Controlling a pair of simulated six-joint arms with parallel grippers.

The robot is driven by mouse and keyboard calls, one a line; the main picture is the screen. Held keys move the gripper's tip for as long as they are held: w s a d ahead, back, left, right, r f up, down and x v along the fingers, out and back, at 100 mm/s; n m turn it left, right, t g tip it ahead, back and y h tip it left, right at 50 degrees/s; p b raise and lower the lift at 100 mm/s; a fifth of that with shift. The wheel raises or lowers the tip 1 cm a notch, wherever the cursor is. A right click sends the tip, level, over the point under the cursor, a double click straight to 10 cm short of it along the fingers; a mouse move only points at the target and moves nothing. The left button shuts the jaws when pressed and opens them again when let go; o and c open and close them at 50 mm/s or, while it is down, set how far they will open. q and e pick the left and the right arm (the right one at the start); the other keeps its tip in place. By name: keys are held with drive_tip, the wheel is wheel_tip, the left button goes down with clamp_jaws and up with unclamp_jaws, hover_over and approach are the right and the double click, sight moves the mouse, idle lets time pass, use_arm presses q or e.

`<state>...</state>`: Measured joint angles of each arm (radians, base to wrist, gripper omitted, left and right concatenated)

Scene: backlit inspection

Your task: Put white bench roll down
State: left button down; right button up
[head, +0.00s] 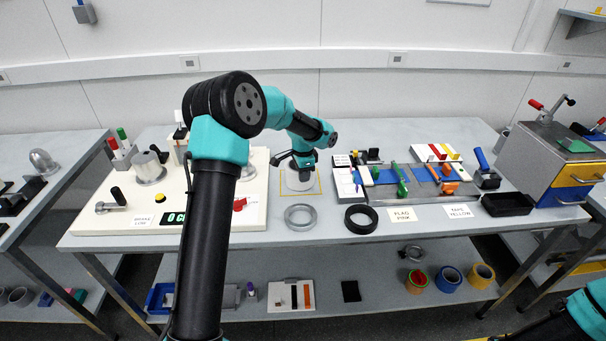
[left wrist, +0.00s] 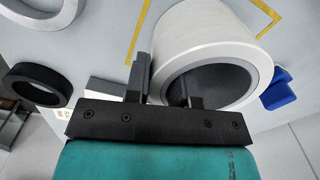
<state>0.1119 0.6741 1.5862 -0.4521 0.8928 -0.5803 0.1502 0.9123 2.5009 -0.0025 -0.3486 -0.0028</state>
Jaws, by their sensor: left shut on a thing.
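The white bench roll (head: 297,185) is at the yellow outlined square (head: 319,186) on the table, under my left gripper (head: 304,163). In the left wrist view the roll (left wrist: 205,35) is a wide white cylinder with a grey core ring and a dark hollow. My left gripper (left wrist: 167,88) is shut on its wall, one finger inside the core and one outside. Yellow lines show on both sides of the roll. I cannot tell whether the roll touches the table. My right gripper is out of view.
A grey ring (head: 300,216) and a black ring (head: 361,219) lie in front of the square. A cream panel (head: 120,205) with fixtures is to the left.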

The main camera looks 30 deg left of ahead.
use_arm(q)
drive_tip(key=shift+f, duration=0.1)
drive_tip(key=c, duration=1)
unclamp_jaws()
drive_tip(key=shift+o, duration=0.2)
wheel_tip(320, 180, up, 12)
